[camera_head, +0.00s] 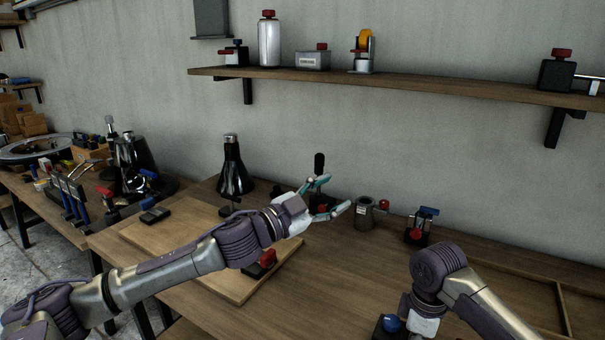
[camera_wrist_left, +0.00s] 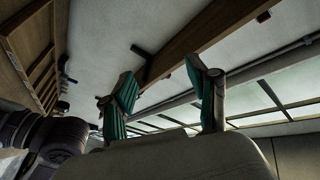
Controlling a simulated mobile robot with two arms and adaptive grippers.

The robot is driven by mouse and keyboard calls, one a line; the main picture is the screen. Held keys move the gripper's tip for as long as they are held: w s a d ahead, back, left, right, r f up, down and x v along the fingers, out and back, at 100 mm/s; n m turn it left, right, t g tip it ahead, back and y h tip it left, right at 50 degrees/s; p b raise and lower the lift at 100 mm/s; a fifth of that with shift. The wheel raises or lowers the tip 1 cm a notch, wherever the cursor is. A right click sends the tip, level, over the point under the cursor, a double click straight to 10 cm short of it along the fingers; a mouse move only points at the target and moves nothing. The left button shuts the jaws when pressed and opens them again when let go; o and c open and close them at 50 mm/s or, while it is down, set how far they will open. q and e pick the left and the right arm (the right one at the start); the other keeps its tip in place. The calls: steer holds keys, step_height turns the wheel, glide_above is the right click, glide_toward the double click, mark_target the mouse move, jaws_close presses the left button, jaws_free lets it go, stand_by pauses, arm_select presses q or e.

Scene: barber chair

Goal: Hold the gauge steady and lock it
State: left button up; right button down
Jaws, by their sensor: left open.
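My left gripper (camera_head: 337,195) is open above the workbench, its teal-padded fingers spread and empty. Behind the hand stands a dark device with a tall black handle and a red part (camera_head: 320,165), partly hidden. I cannot tell which object is the gauge. Candidates include a small metal cylinder with a red knob (camera_head: 364,213) and a black clamp-like device with a blue top (camera_head: 421,226). My right gripper's white body (camera_head: 424,324) is at the bottom edge; its fingers do not show.
A black device with a blue knob (camera_head: 388,326) stands beside the right hand. A wooden board (camera_head: 160,240) bears a red-and-black item (camera_head: 262,262) under my left arm. A black conical flask (camera_head: 234,170) stands behind. A wall shelf (camera_head: 450,90) hangs above. The bench's middle is mostly clear.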

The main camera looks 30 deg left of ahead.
arm_select(q)
steer(key=w+a+r+n+t+y, duration=0.1)
steer(key=a+r+t+y, duration=0.1)
steer(key=a, duration=0.5)
steer(key=shift+w+a+r+y, duration=0.2)
steer(key=shift+w+y, duration=0.1)
steer(key=shift+y, duration=0.2)
steer(key=shift+d, duration=0.1)
steer(key=n+g+h, duration=0.3)
steer(key=n+g, duration=0.1)
steer(key=g, duration=0.5)
glide_toward(390, 321)
steer(key=x, duration=0.9)
steer(key=shift+w+d+f, duration=0.1)
steer(key=shift+w+f, duration=0.05)
jaws_close()
